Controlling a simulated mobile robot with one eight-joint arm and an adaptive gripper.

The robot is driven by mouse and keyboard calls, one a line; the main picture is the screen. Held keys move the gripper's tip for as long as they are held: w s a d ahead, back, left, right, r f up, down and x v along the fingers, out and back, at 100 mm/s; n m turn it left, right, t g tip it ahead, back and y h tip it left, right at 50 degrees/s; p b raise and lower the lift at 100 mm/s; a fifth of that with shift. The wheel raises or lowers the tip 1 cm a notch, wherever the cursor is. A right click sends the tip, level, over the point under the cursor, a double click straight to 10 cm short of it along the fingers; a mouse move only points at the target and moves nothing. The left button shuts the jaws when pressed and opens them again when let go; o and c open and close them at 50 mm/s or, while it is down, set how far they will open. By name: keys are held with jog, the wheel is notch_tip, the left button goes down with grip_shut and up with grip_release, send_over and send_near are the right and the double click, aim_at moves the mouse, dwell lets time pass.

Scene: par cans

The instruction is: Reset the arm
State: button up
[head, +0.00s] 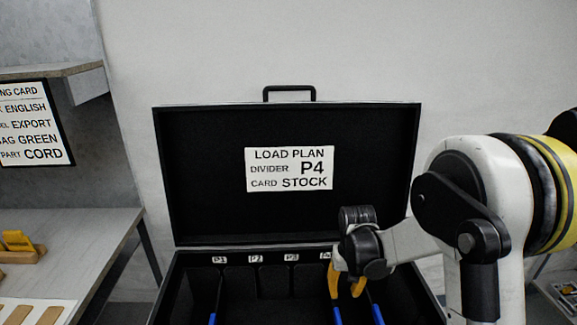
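My arm reaches in from the right in the head view. My gripper (346,285), dark with two orange fingers, points down over the right part of the open black case (163,180), near its back inner wall. The fingers are apart with a gap between them, and I see nothing held there. The gripper partly covers the fourth slot label. Whether the fingertips touch anything in the case is unclear.
The case lid stands open with a load plan card (290,169) reading divider P4, card STOCK. Labels P1 (219,260), P2 and P3 show along the back. Blue strips (212,319) stand inside. At left are a table (85,232), yellow item (17,240) and wall sign (35,125).

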jog(key=s+r+t, duration=0.2)
jog(key=s+r, duration=0.2)
jog(key=r, duration=0.3)
jog(key=s+r+t, duration=0.1)
jog(key=s+r, duration=0.3)
jog(key=r, duration=0.4)
jog(key=s+r+t, duration=0.4)
jog(key=s, duration=0.7)
jog(key=shift+s+r, duration=0.4)
